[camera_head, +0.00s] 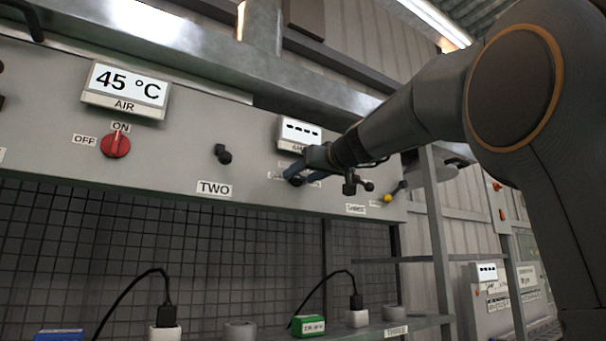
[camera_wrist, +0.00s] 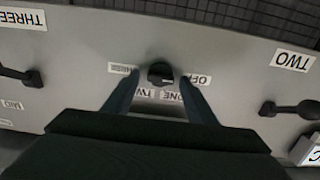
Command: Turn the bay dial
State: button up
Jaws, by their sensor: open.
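The bay dial is a small dark round knob on the grey panel, seen in the wrist view (camera_wrist: 160,72) with small labels around it, among them ONE and one starting OF. My gripper (camera_wrist: 160,80) is open, with one blue finger on each side of the dial and a gap to it on both sides. In the head view my gripper (camera_head: 304,176) is at the panel below a display with dashes (camera_head: 299,131). There the dial (camera_head: 296,182) is partly hidden by the fingers. I cannot tell how far the fingertips are from the panel face.
A black lever (camera_head: 222,153) above the TWO label is left of my gripper; another (camera_wrist: 22,77) is near THREE. A red ON/OFF knob (camera_head: 116,144) sits under the 45 °C display (camera_head: 124,85). A shelf below holds plugs and a green block (camera_head: 308,325).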

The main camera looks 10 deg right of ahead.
jog(key=c, duration=1.1)
jog(key=m, duration=0.5)
jog(key=m+b, duration=0.1)
jog(key=m, duration=0.5)
jog(key=shift+d+f+m, duration=0.1)
jog(key=shift+d+m, duration=0.1)
jog(key=shift+m, duration=0.1)
